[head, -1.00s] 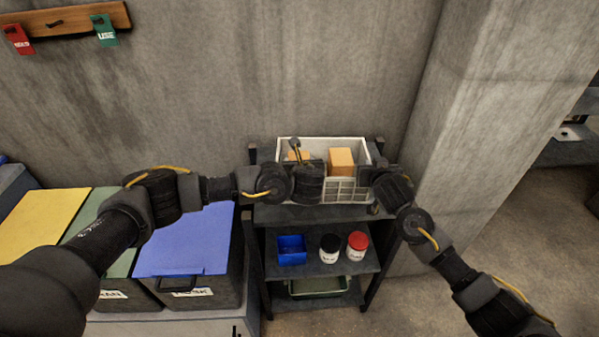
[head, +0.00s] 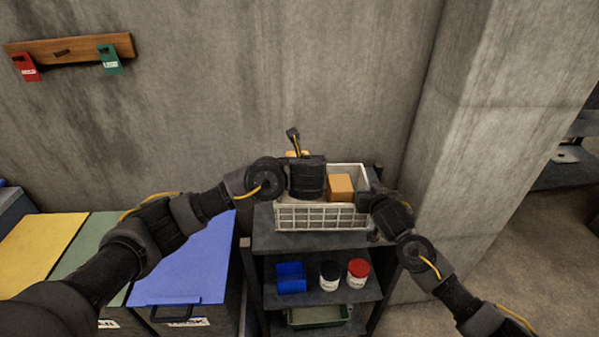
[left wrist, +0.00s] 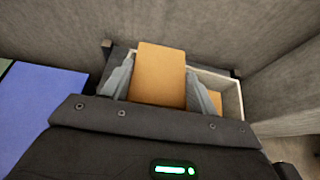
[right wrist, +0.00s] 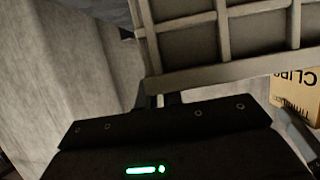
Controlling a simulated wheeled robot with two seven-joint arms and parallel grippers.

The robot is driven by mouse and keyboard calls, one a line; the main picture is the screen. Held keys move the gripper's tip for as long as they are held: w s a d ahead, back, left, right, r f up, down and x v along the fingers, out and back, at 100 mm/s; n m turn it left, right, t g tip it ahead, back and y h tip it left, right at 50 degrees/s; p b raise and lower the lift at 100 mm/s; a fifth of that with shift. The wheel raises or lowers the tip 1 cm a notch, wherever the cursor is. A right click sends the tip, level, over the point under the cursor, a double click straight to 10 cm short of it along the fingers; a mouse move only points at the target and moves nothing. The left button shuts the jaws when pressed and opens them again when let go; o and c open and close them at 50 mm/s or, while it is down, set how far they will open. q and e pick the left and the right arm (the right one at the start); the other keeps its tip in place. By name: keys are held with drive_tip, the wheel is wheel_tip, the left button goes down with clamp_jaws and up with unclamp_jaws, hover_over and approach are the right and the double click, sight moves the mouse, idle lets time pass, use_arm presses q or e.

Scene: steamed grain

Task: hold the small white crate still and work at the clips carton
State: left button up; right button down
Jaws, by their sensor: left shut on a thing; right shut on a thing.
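The small white crate (head: 322,217) stands on the top shelf. My right gripper (head: 374,193) is shut on the crate's right wall; in the right wrist view its fingers (right wrist: 162,100) meet the crate's edge (right wrist: 215,68). My left gripper (head: 303,160) is shut on the clips carton, an orange-brown box (left wrist: 158,75) between its fingers. In the head view only a sliver of this carton (head: 297,153) shows behind the gripper, above the crate. Its printed CLIPS face (right wrist: 297,98) shows in the right wrist view. Another orange carton (head: 340,186) sits inside the crate at right.
The dark shelf unit (head: 258,240) holds a blue bin (head: 290,278) and two jars, white (head: 329,276) and red-lidded (head: 358,273), lower down. Lidded bins, one blue (head: 190,255), stand at left. A concrete wall (head: 220,90) is behind and a pillar (head: 470,150) at right.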

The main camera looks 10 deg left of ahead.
use_arm(q)
drive_tip(key=shift+r, duration=0.15)
use_arm(e)
drive_tip(key=c, duration=1.5)
unclamp_jaws()
